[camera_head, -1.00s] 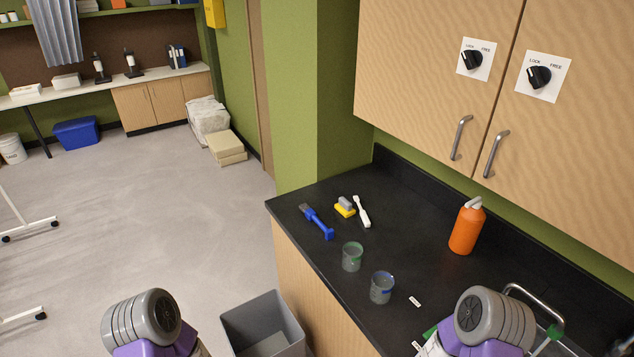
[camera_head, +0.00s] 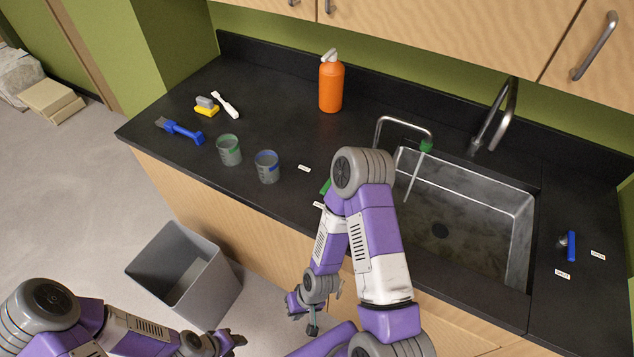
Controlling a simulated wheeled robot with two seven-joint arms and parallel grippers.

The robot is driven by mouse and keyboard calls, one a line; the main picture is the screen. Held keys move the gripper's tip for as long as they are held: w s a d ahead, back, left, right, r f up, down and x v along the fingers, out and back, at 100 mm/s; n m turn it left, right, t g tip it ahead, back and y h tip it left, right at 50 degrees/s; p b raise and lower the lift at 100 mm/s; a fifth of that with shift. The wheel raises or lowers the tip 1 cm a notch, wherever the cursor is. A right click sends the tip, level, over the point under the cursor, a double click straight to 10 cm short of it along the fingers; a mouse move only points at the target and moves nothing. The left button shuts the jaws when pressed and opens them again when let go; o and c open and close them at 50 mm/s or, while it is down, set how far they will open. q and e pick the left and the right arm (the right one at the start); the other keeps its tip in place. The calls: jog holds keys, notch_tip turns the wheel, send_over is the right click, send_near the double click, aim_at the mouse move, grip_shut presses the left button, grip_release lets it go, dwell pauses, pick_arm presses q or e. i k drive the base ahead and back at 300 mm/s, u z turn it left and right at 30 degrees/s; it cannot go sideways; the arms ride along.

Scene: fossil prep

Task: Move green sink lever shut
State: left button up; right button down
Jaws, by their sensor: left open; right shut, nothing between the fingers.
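The green sink lever (camera_head: 325,186) shows only as a small green piece on the black counter left of the sink; my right arm hides the rest, so its position cannot be told. A bent metal tap (camera_head: 403,121) with a green-ringed spout (camera_head: 426,146) stands behind the sink basin (camera_head: 470,215), and a thin pale stream falls from it. My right gripper (camera_head: 312,328) is shut and empty, hanging low in front of the cabinet, below and apart from the lever. My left gripper (camera_head: 238,341) is open and empty near the bottom edge, further from the lever.
A blue lever (camera_head: 571,245) is right of the sink; a second tap (camera_head: 494,120) stands behind it. Two cups, green-rimmed (camera_head: 229,150) and blue-rimmed (camera_head: 267,167), an orange bottle (camera_head: 331,84) and brushes (camera_head: 181,130) stand or lie on the counter's left. A grey bin (camera_head: 183,270) stands on the floor.

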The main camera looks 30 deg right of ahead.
aim_at(323, 192)
jog(key=z, duration=1.3)
jog(key=k, duration=0.75)
jog(key=u, duration=1.3)
